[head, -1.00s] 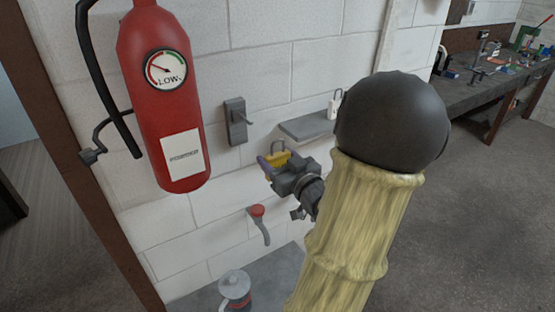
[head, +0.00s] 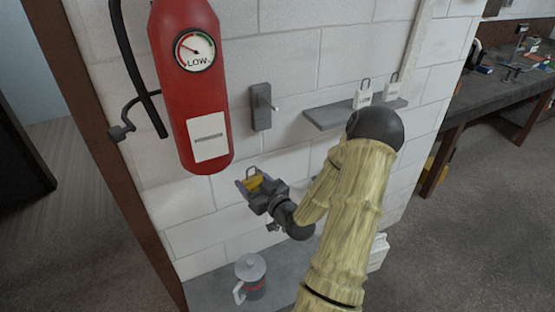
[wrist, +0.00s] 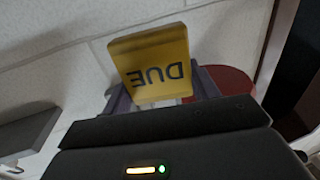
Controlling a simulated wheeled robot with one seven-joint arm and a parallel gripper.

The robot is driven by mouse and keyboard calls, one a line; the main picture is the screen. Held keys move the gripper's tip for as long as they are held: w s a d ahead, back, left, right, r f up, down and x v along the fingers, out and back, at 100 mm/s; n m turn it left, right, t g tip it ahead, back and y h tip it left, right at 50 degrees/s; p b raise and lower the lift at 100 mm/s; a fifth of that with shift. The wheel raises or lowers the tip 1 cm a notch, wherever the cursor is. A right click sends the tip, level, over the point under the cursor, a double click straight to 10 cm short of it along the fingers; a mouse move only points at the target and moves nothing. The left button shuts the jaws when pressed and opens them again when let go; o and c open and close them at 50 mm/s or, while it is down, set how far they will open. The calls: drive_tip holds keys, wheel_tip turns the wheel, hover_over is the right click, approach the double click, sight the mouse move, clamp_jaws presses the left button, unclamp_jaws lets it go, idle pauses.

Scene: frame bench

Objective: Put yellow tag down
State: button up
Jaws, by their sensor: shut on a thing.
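My gripper (head: 252,183) is shut on the yellow tag (head: 258,181). It holds the tag in the air in front of the block wall, below and right of the fire extinguisher and above the lower grey ledge. A metal loop shows at the tag's top in the head view. In the wrist view the yellow tag (wrist: 152,62) sits between the two fingers, and its face reads "DUE" upside down.
A red extinguisher (head: 192,95) with a gauge at LOW hangs on the wall. A grey bracket (head: 261,107) is beside it. A wall shelf (head: 335,115) holds two white tags, one (head: 362,97) reading LOW. A lidded jug (head: 250,275) stands on the lower grey ledge (head: 205,291).

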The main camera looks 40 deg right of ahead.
drive_tip(key=a+f, duration=2.2)
drive_tip(key=f, duration=0.2)
drive_tip(key=shift+s+a, duration=0.15)
drive_tip(key=shift+a, duration=0.05)
